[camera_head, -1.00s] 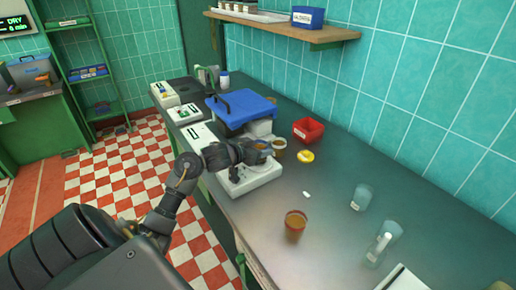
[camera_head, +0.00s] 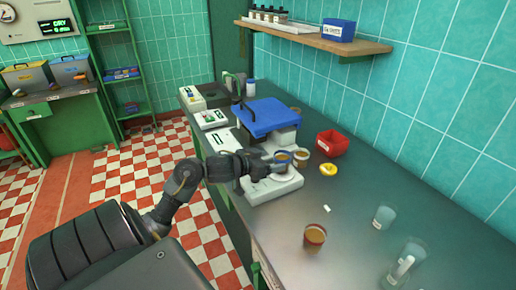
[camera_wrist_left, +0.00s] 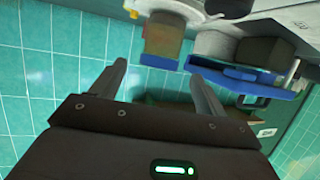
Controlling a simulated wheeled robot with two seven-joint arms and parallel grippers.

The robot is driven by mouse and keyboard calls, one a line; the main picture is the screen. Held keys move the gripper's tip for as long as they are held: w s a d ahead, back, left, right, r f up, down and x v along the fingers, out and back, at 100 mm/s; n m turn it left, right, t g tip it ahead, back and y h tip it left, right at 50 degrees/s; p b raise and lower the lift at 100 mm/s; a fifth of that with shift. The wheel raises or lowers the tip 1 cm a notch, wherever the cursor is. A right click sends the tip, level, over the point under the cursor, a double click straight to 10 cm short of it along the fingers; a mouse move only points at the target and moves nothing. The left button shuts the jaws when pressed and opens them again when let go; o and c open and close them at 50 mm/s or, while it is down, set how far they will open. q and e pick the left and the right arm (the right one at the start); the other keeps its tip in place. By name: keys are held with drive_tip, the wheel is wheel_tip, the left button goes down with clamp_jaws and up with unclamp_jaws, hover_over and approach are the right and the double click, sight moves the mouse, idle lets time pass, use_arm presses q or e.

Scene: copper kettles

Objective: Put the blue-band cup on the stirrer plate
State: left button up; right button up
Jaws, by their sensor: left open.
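The blue-band cup (camera_head: 283,158), brown inside with a blue band at its rim, stands upright on the white stirrer plate (camera_head: 262,190). My left gripper (camera_head: 268,163) is open just to the left of the cup. In the left wrist view, which is upside down, the cup (camera_wrist_left: 163,38) is ahead of the spread fingers (camera_wrist_left: 160,72) and appears apart from them. The fingers hide part of the plate in the head view. My right gripper is not in view.
Another brown cup (camera_head: 301,158) stands just behind. A blue-lidded device (camera_head: 268,118), a red bin (camera_head: 331,143) and a yellow item (camera_head: 328,169) are nearby. A red-band cup (camera_head: 314,237) and clear glasses (camera_head: 384,217) stand on the front right bench.

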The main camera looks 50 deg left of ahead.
use_arm(q)
drive_tip(key=v, duration=0.5)
drive_tip(key=shift+s, duration=0.15)
idle(0.4)
